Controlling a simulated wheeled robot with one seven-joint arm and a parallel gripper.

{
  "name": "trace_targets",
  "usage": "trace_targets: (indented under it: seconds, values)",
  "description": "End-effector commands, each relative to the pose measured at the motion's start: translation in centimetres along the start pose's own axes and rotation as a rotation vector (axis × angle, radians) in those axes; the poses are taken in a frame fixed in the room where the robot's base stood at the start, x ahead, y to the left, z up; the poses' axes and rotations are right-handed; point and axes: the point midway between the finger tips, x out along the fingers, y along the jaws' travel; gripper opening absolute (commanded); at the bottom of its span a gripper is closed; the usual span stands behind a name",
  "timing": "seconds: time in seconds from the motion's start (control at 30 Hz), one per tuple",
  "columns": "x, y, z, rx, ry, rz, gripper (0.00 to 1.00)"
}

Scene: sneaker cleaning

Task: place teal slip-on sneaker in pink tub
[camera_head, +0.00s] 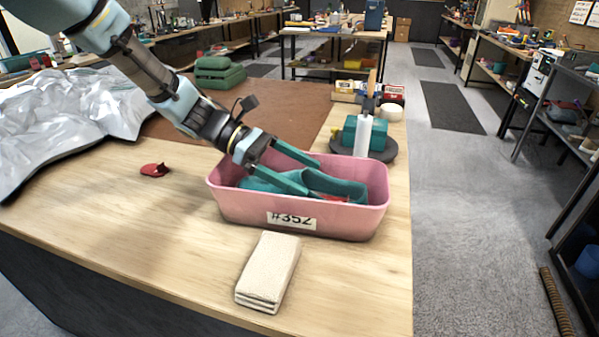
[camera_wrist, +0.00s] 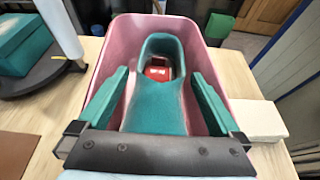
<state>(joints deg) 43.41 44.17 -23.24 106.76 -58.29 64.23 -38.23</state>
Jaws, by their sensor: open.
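The teal slip-on sneaker (camera_head: 335,187) lies inside the pink tub (camera_head: 235,202), which is marked #352 and stands near the table's right edge. In the wrist view the sneaker (camera_wrist: 155,104) lies lengthwise in the tub (camera_wrist: 107,60), with a red patch inside its opening. My gripper (camera_head: 312,178) reaches down into the tub from the left. In the wrist view my gripper's teal fingers (camera_wrist: 163,88) are spread wide, one on each side of the sneaker, with gaps showing between. The sneaker's underside is hidden.
A folded cream cloth (camera_head: 268,270) lies in front of the tub. A white bottle (camera_head: 363,135) and a teal box (camera_head: 350,131) stand on a dark round base behind it. A red item (camera_head: 154,170) and a crumpled silver sheet (camera_head: 65,115) lie left. Bare wood lies front left.

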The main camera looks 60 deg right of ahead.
Motion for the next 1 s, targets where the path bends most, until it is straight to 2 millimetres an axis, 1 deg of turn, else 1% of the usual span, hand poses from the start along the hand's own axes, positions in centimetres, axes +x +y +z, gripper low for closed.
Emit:
trace_targets:
  seconds: [0.1,0.17,0.4,0.6,0.7,0.8,1.0]
  values:
    - [-0.4,0.0,1.1,0.003,0.001,0.0,1.0]
    - [-1.3,0.1,0.8,0.002,0.001,0.004,1.0]
    - [-6.6,0.1,0.7,0.002,0.001,0.007,1.0]
    - [-10.3,0.1,0.8,0.001,0.002,0.004,1.0]
    - [-11.5,0.1,0.9,0.001,0.0,0.002,1.0]
    - [-12.2,0.1,0.9,0.001,0.0,0.002,1.0]
    - [-12.5,0.0,1.0,0.0,-0.001,0.0,1.0]
